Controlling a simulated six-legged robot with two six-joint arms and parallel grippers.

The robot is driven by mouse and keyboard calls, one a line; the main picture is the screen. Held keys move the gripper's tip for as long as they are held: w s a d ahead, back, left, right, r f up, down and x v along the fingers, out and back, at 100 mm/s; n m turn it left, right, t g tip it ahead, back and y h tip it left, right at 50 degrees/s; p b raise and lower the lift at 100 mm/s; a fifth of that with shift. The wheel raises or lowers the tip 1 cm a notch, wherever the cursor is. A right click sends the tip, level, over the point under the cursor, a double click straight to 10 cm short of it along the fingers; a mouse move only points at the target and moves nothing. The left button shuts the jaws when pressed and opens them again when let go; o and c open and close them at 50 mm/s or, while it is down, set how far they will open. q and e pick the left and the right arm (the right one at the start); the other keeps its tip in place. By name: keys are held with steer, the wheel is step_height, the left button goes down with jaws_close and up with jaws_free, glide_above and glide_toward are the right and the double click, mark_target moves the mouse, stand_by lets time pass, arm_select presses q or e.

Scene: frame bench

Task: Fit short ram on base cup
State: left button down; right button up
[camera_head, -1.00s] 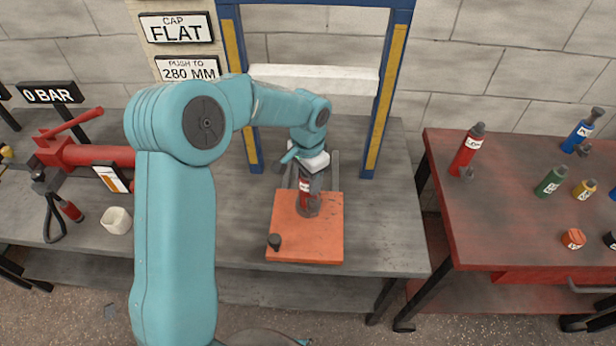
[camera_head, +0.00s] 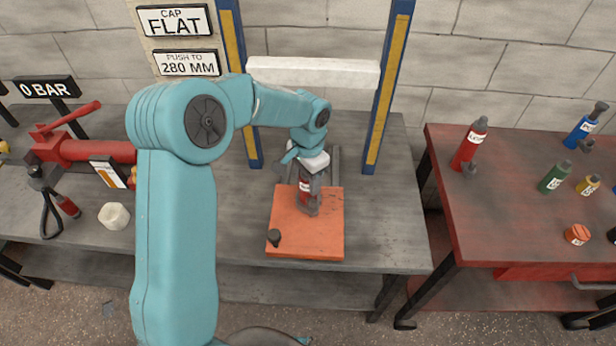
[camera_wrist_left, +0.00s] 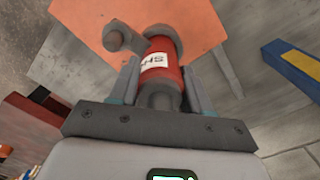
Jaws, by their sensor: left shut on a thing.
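The short ram (camera_head: 305,190) is a red cylinder with a white label and grey ends. It stands about upright over the orange plate (camera_head: 318,239) on the bench. My left gripper (camera_head: 308,172) is shut on its upper part from above. In the left wrist view, the ram (camera_wrist_left: 162,62) sits between the two fingers (camera_wrist_left: 160,88), with a round grey side fitting towards the plate. I cannot make out a base cup; the ram's foot hides the spot beneath it. Whether the foot touches the plate is unclear. My right gripper is not in view.
A blue and yellow press frame (camera_head: 388,85) stands behind the plate. A small dark knob (camera_head: 274,237) is on the plate's front left corner. A red pump (camera_head: 80,150) and a pale block (camera_head: 114,215) are left. Several coloured cylinders stand on the red bench (camera_head: 485,225) at right.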

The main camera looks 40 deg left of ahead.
arm_select(q)
steer(key=shift+f, duration=0.35)
steer(key=shift+c, duration=2.2)
jaws_free()
step_height(320, 180, up, 16)
steer(key=shift+r, duration=0.2)
